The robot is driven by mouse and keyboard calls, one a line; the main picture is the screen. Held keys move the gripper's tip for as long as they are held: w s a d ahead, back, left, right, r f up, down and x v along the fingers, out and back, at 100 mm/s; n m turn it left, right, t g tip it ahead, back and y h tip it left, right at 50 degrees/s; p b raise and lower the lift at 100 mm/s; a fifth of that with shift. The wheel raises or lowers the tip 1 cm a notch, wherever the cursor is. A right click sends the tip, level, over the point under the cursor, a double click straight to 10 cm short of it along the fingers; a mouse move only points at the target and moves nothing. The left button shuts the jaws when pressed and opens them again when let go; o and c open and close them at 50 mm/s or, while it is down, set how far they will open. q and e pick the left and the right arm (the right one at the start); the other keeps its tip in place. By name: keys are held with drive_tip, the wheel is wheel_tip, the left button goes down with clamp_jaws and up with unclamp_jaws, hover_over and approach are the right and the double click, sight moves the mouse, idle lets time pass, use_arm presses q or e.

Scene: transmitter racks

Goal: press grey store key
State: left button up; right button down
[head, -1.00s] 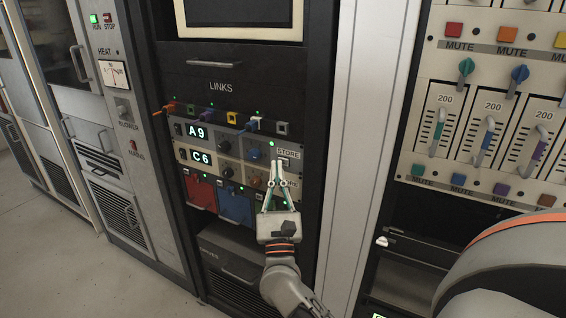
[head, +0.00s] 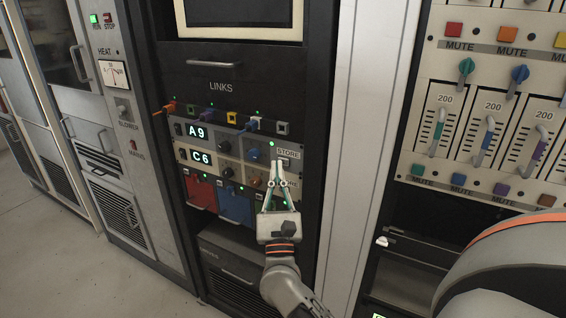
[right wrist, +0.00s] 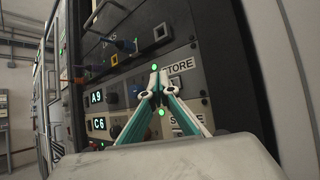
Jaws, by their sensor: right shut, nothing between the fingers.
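The links panel carries two STORE labels. Under the upper STORE label (head: 288,154) is a small pale grey key (head: 283,163), which also shows in the right wrist view (right wrist: 175,82). The lower STORE label (right wrist: 187,124) is partly covered by my fingers, and its key is hidden. My right gripper (head: 273,164) is shut and empty, its tips pointing up at the panel just left of and below the upper key. In the right wrist view the gripper tips (right wrist: 155,72) are beside that key; I cannot tell whether they touch the panel. My left gripper is not in view.
The panel has A9 (head: 196,131) and C6 (head: 201,157) displays, knobs and coloured plugs. A mixer with faders (head: 488,140) stands at right. The pale post (head: 348,150) lies between.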

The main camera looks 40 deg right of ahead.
drive_tip(key=shift+d, duration=0.2)
drive_tip(key=shift+w+d, duration=0.15)
drive_tip(key=shift+d, duration=0.05)
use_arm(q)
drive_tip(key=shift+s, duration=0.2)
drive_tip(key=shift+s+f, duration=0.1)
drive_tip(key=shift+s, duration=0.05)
